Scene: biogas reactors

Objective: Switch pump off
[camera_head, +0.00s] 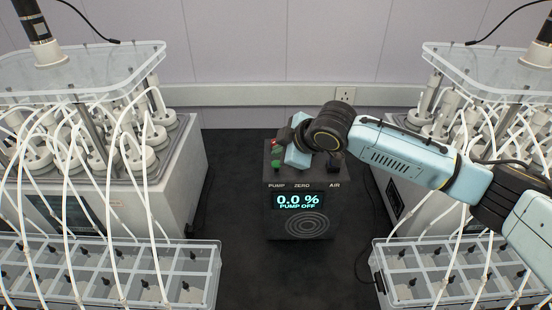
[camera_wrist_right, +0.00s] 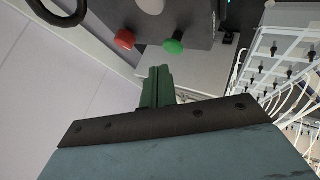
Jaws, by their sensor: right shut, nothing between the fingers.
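The pump box (camera_head: 300,228) is a dark unit in the middle of the head view. Its display (camera_head: 298,201) reads "0.0 %" and "PUMP OFF". A red button and a green button sit on its top left; in the right wrist view the red button (camera_wrist_right: 124,39) is left of the green button (camera_wrist_right: 174,44). My right gripper (camera_head: 284,135) is over the box's top left, beside the buttons. In the wrist view its fingers (camera_wrist_right: 158,72) are shut and empty, with tips close to the buttons; contact cannot be told. My left gripper is not in view.
Reactor units with white tubes stand left (camera_head: 150,180) and right (camera_head: 405,210). The dark bench (camera_head: 240,260) between the racks is mostly free; a cable lies right of the box.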

